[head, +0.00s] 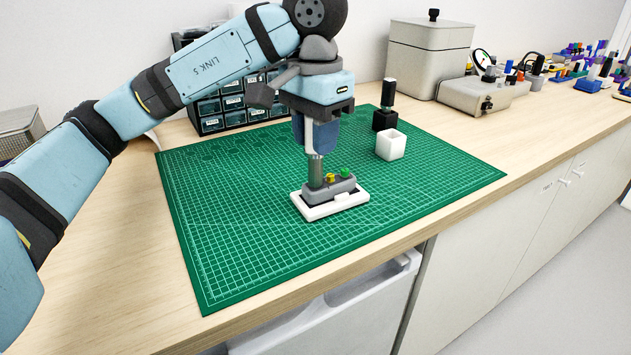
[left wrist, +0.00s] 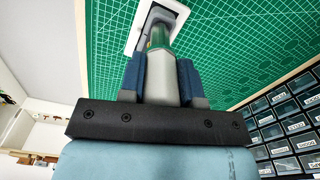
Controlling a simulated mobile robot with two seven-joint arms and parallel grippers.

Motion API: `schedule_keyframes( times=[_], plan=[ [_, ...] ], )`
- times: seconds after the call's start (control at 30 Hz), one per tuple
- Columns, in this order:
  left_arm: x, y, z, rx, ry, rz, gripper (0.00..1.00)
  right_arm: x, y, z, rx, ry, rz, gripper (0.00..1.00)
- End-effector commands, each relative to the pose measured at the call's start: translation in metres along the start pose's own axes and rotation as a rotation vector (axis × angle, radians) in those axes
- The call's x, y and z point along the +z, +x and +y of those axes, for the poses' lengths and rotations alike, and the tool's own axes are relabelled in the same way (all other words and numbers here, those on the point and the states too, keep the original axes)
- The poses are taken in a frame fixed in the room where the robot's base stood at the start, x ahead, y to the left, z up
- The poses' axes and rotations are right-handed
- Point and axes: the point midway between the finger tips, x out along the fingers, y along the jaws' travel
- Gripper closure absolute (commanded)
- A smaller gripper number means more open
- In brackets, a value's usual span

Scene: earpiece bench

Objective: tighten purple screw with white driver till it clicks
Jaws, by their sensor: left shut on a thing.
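My left gripper (head: 314,138) is above the green mat, shut on the white driver (head: 316,168). The driver stands about upright, its metal lower end down at the left part of a grey earpiece housing (head: 337,190). The housing sits in a white tray (head: 335,207). I see no purple screw; the spot under the driver is hidden. In the left wrist view the driver's pale handle (left wrist: 161,82) is between the two blue fingers, pointing toward the tray (left wrist: 142,22). My right gripper is not in view.
A white cup (head: 391,146) and a black stand (head: 384,120) with a black-handled tool are on the green mat (head: 250,240), right of the gripper. Drawer units (head: 208,108) stand behind. A grey box (head: 425,55) is farther back. The front of the mat is clear.

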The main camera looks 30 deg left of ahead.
Motion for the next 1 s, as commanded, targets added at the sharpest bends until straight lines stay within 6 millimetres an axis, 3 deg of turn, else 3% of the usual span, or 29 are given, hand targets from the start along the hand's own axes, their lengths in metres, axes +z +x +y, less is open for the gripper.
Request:
schedule_keyframes(
  times=[1.0],
  plan=[
    [0.0, -0.051, 0.0, 0.0, -0.003, 0.0, 0.97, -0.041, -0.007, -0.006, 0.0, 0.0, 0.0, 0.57]
  ],
)
